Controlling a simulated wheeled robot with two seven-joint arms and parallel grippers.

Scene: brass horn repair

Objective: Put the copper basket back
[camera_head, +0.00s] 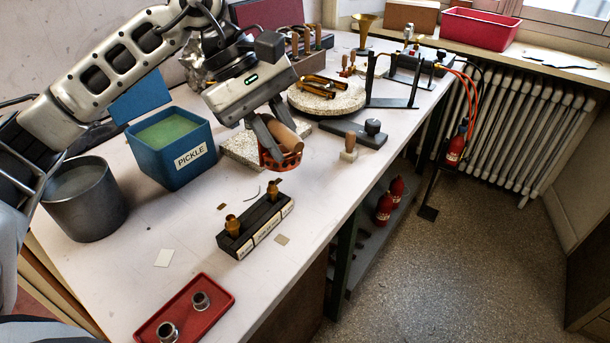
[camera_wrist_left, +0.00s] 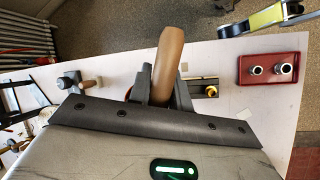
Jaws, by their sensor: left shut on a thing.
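The copper basket (camera_head: 280,159) is a small orange-red perforated cup with a wooden handle (camera_head: 285,132). My left gripper (camera_head: 276,140) is shut on the handle and holds the basket above the bench, by the front right of a speckled pad (camera_head: 240,154). In the left wrist view the wooden handle (camera_wrist_left: 168,62) stands between the fingers; the basket itself is hidden there. The blue pickle tub (camera_head: 172,158), with green liquid, stands left of the gripper.
A black block (camera_head: 256,224) with brass pieces stands in front of the basket. A red tray (camera_head: 184,311) with two metal rings is at the near edge. A grey metal pot (camera_head: 85,200) is at left. A round speckled turntable (camera_head: 327,97) and black stand (camera_head: 393,101) are behind.

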